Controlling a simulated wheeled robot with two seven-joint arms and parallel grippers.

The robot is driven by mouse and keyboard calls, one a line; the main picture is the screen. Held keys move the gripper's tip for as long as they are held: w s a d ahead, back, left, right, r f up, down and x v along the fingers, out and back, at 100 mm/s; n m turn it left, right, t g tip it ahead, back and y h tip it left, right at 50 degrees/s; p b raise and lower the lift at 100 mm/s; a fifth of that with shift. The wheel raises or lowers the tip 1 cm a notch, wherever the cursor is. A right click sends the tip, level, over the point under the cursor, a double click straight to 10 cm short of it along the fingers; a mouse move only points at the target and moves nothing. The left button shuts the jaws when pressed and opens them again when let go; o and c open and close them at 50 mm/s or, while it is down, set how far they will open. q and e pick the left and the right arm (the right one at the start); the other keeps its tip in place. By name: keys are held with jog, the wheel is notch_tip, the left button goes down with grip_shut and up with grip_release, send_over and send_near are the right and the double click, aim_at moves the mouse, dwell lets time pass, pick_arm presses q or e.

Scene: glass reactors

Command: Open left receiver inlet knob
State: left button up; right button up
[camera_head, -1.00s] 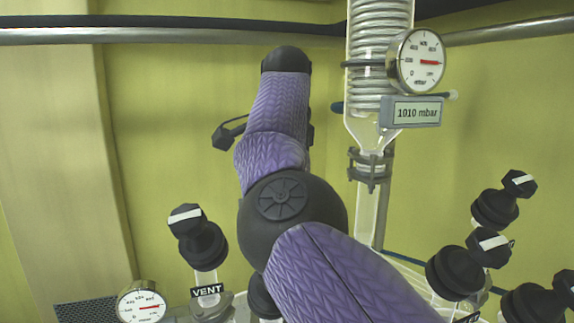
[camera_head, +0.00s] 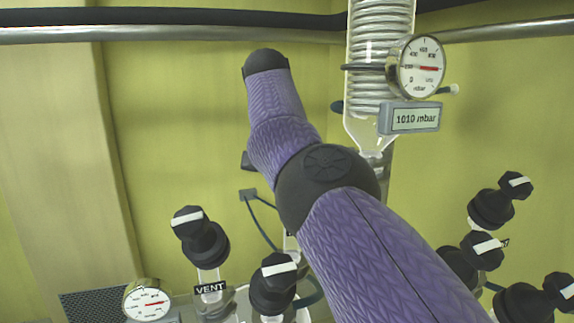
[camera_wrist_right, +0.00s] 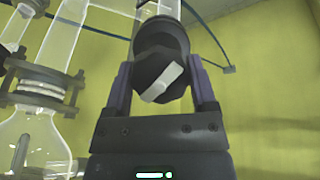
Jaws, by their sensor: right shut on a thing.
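In the right wrist view, my right gripper (camera_wrist_right: 160,84) has its two fingers on either side of a black knob (camera_wrist_right: 158,62). The knob carries a white stripe, which lies diagonally, and sits on a glass tube. No label shows on it, so I cannot tell which valve it is. In the head view my purple right arm crosses the middle and hides this gripper and its knob. My left gripper is not in view.
A black knob (camera_head: 202,240) stands above the VENT label (camera_head: 210,288), with another knob (camera_head: 273,283) beside it. Several knobs stand at the right. A gauge (camera_head: 416,67) and a 1010 mbar display (camera_head: 410,118) are by the coiled glass column (camera_head: 380,40). A glass flask (camera_wrist_right: 35,145) is left of the gripper.

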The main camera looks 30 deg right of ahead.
jog(key=shift+n+h, duration=0.3)
jog(key=shift+n, duration=0.9)
jog(key=shift+n, duration=0.3)
jog(key=o, duration=1.2)
jog(key=shift+g, duration=0.3)
jog(key=shift+c, duration=0.2)
jog(key=p+v, duration=0.6)
jog(key=v, duration=0.4)
jog(key=shift+p, duration=0.35)
